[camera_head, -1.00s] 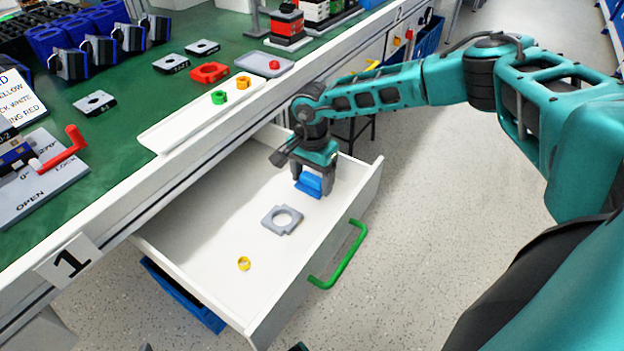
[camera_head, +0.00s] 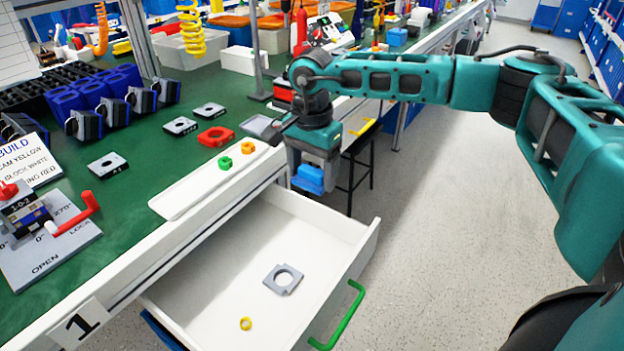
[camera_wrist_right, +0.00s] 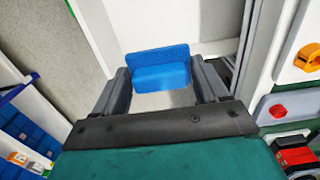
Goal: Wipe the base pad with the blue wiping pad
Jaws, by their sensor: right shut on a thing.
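My right gripper (camera_head: 311,184) is shut on the blue wiping pad (camera_head: 309,178). It holds the pad up above the far end of the open drawer, near the bench edge. In the right wrist view the blue pad (camera_wrist_right: 158,68) sits between the two dark fingers. A grey fixture plate (camera_head: 45,262) marked OPEN and LOCK lies on the green bench at left, with a red-handled lever on it. I cannot tell for sure which surface is the base pad. My left gripper is not in view.
The open white drawer (camera_head: 215,290) holds a grey plate with a round hole (camera_head: 284,279) and a small yellow ring (camera_head: 245,323). A white strip tray (camera_head: 185,196), green and orange rings, a red plate (camera_head: 216,137) and grey plates lie on the bench.

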